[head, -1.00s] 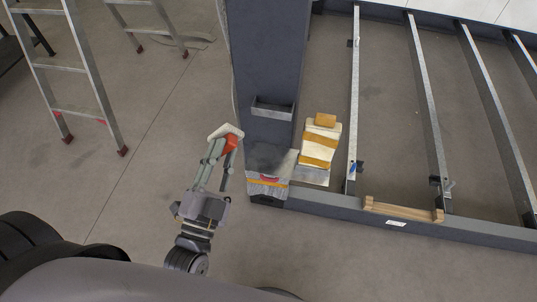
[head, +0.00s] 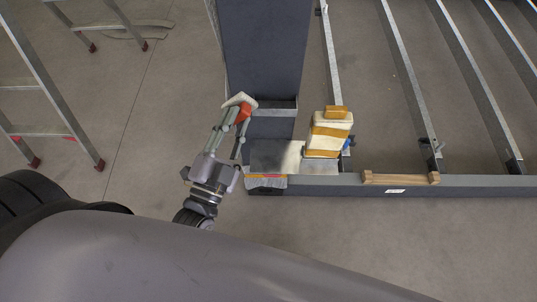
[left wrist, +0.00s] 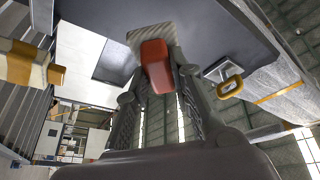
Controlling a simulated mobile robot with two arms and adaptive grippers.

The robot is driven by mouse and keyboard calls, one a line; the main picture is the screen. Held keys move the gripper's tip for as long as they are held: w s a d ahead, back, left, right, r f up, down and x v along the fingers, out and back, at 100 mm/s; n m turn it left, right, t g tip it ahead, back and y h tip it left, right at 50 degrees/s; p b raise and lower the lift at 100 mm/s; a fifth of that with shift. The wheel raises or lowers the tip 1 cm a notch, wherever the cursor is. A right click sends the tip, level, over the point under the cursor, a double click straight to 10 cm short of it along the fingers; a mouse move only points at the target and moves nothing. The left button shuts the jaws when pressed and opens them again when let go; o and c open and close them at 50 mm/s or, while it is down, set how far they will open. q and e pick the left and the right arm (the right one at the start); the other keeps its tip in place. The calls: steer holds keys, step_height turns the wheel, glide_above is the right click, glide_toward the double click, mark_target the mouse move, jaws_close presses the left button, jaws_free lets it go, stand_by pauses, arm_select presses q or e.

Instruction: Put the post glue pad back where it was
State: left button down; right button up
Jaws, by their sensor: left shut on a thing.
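The post glue pad (head: 237,100) is a pale, flat pad with a red handle. The pad appears apart from the tray. My right gripper is not in view.
A cream and tan striped stack (head: 328,135) stands right of the post's foot. A grey frame beam (head: 410,188) runs right, with a wooden piece (head: 400,179) on it. A ladder (head: 55,85) stands at the left.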

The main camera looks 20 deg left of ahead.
arm_select(q)
steer(key=w+d+f+m+g+h+b, duration=0.25)
steer(key=d+f+g+h+b, duration=0.2)
steer(key=d+f+g, duration=0.85)
steer(key=s+a+f+n+g+y+b, duration=0.1)
steer(key=s+a+f+g+b, duration=0.1)
steer(key=s+f, duration=0.35)
steer(key=s+a+f+n+g+y+b, duration=0.1)
steer(key=s+a+f+g, duration=0.15)
steer(key=f, duration=0.55)
steer(key=w+a+p, duration=0.1)
steer(key=w+a, duration=0.1)
steer(key=w, duration=0.7)
steer(key=w+a, duration=0.3)
steer(key=w, duration=0.5)
steer(key=shift+g, duration=0.25)
steer(key=f, duration=0.5)
steer(key=shift+w+d+f, duration=0.1)
steer(key=shift+w+f, duration=0.1)
steer(key=shift+w, duration=0.05)
steer(key=shift+w+f, duration=0.4)
steer(key=shift+f, duration=0.15)
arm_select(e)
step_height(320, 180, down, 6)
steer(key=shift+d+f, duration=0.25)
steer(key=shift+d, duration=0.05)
